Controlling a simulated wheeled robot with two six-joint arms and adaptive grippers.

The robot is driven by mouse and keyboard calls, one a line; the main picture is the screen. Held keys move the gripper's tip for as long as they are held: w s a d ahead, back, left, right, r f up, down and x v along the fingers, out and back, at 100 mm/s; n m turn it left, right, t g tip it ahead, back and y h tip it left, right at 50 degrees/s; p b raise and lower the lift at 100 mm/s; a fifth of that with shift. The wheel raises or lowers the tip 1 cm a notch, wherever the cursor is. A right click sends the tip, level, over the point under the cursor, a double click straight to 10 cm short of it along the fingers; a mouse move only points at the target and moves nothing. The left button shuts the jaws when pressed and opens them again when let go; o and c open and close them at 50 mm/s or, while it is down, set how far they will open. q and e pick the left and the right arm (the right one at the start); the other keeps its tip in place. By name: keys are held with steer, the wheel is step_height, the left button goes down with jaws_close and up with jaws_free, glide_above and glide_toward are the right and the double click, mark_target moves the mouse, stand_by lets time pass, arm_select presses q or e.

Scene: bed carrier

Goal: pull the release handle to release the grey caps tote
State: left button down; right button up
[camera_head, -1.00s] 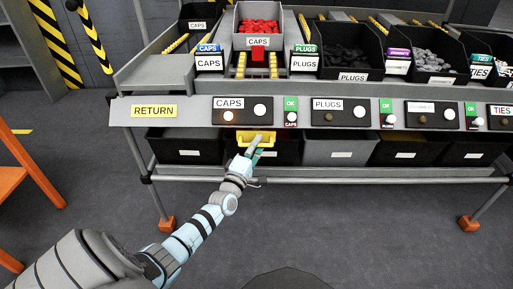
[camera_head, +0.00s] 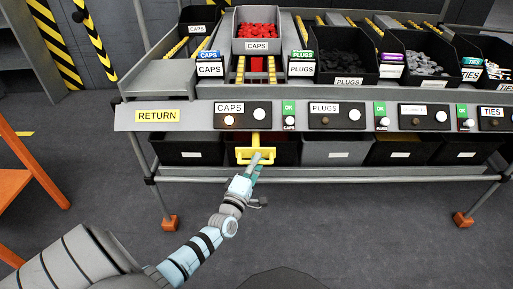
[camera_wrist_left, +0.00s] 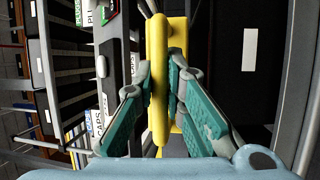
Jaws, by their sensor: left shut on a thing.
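The yellow release handle (camera_head: 242,156) hangs in front of the rack, below the panel section marked CAPS. Its yellow stem shows between the handle bar and the panel's front edge. My left gripper (camera_head: 256,163) is shut on the handle's bar. In the left wrist view the yellow handle (camera_wrist_left: 158,80) stands between the teal fingers of the left gripper (camera_wrist_left: 160,95). The grey caps tote (camera_head: 257,46), full of red caps, sits on the rack above the CAPS panel, with a red block just below it. My right gripper is not in view.
The panel (camera_head: 190,117) carries knobs and labels across the rack. A row of bins, including a grey one (camera_head: 338,148), sits beneath it. A rail (camera_head: 330,179) runs below the bins. An orange frame (camera_head: 35,170) stands at the left. Open floor lies in front.

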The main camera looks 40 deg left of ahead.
arm_select(q)
steer(key=shift+s+f, duration=0.1)
steer(key=shift+f, duration=0.15)
steer(key=c, duration=1.9)
jaws_free()
steer(key=shift+d, duration=0.1)
steer(key=shift+s+r, duration=0.15)
steer(key=shift+r, duration=0.05)
steer(key=v, duration=1.2)
